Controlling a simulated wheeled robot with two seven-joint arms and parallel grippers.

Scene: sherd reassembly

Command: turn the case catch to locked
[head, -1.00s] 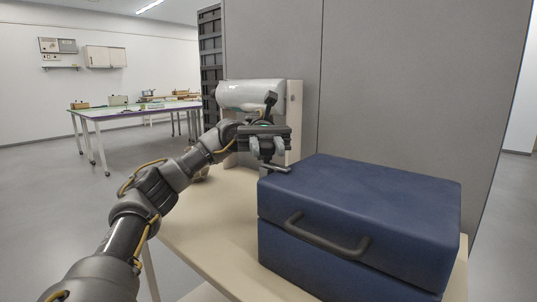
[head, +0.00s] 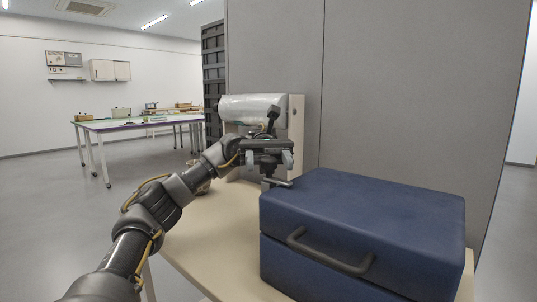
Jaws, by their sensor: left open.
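The blue case (head: 365,215) stands closed on the beige table, with a dark handle (head: 330,252) on its front. A small grey lever, which looks like the catch (head: 277,183), sits at the case's back left top edge. My left gripper (head: 268,170) is open, right above and beside this lever, fingers pointing down. Whether the fingers touch the lever I cannot tell. The catch's exact position is partly hidden by the gripper. My right gripper is not in view.
A white roll in a holder (head: 252,107) stands behind my gripper. A grey partition (head: 400,90) rises behind the case. A purple-edged table (head: 130,124) stands far back left.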

